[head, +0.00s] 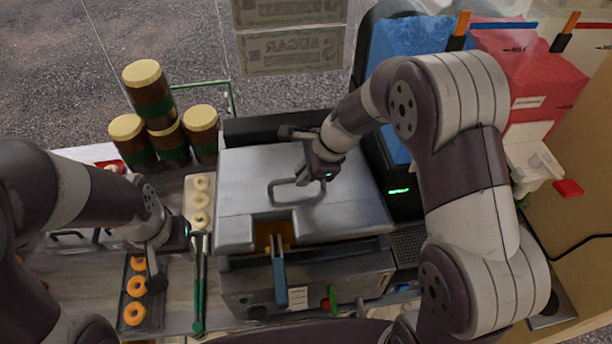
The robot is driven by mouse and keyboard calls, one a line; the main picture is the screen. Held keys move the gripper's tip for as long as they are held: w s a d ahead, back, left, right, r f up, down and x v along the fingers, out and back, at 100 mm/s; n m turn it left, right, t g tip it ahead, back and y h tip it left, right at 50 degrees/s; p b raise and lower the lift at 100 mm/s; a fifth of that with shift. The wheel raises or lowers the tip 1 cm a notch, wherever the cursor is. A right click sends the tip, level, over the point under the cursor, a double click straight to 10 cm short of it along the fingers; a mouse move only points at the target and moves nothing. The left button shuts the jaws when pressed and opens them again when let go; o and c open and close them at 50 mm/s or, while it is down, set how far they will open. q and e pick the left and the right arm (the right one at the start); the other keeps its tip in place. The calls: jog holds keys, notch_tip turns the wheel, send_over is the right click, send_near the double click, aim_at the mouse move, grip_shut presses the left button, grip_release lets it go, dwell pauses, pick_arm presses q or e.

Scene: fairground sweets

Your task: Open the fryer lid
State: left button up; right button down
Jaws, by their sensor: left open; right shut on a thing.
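The grey metal fryer lid (245,190) lies over the top of the fryer (245,283) in the middle of the head view and looks down. Its loop handle (282,203) stands on the lid's upper face. My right gripper (308,177) reaches down from the upper right and is shut on the handle at its right end; its fingertips are partly hidden by the gripper body. My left gripper (152,262) is open and empty, above the dark tray of orange rings to the left of the fryer.
A dark tray (152,316) with orange rings and a pale tray (188,186) with light rings lie left of the fryer. Green-handled tongs (199,290) lie beside it. Stacked jars (150,95) stand behind left. A blue handle (279,277) sticks out at the front.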

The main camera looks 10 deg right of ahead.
jog(key=w+r+p, duration=0.6)
jog(key=r+p, duration=0.1)
jog(key=shift+w+r, duration=0.2)
jog(key=shift+w, duration=0.1)
jog(key=c, duration=1.3)
grip_release()
jog(key=shift+f, duration=0.1)
jog(key=shift+o, duration=0.9)
jog(key=shift+w, duration=0.25)
jog(key=shift+w+f, duration=0.1)
jog(key=shift+w, duration=0.15)
jog(key=shift+s, duration=0.15)
